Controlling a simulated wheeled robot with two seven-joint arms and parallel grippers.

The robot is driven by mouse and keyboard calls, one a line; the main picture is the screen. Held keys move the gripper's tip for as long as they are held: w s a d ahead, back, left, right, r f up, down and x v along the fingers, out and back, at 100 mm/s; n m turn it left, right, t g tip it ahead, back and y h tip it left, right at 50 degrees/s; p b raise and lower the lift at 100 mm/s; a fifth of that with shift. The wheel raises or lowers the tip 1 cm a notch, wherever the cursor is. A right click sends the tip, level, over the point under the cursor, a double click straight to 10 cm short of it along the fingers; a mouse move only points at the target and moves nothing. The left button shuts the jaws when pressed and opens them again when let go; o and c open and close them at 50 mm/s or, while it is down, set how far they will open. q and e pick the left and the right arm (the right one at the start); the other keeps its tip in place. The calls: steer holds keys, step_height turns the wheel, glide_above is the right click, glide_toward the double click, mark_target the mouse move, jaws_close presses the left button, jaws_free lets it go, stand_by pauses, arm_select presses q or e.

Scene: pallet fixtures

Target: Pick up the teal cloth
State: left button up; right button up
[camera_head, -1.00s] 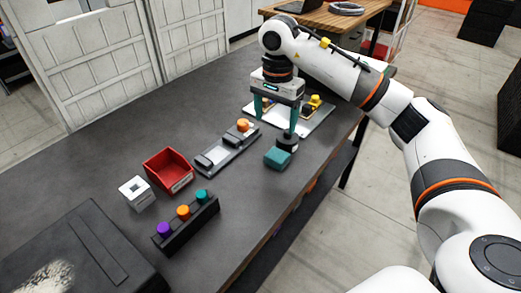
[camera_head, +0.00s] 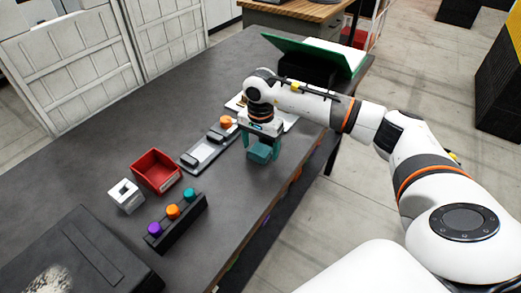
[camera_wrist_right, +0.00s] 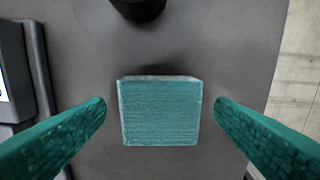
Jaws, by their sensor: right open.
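The teal cloth (camera_head: 262,153) is a small folded block on the dark table near its right edge. In the right wrist view the cloth (camera_wrist_right: 160,110) lies between the two teal fingers, with a gap on each side. My right gripper (camera_head: 261,157) is open and pointed down over the cloth; it also shows in the right wrist view (camera_wrist_right: 160,118). No finger appears to touch the cloth. My left gripper is not in view.
A black round object (camera_wrist_right: 138,8) stands just beyond the cloth. A grey fixture tray (camera_head: 206,150), a red bin (camera_head: 156,172), a white block (camera_head: 125,196) and a black rack with coloured knobs (camera_head: 177,222) stand to the left. A green-edged case (camera_head: 315,55) is at the back.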

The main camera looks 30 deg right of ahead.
mark_target(260, 149)
steer(key=shift+c, duration=0.9)
steer(key=c, duration=0.9)
step_height(260, 149, up, 10)
steer(key=shift+b, duration=1)
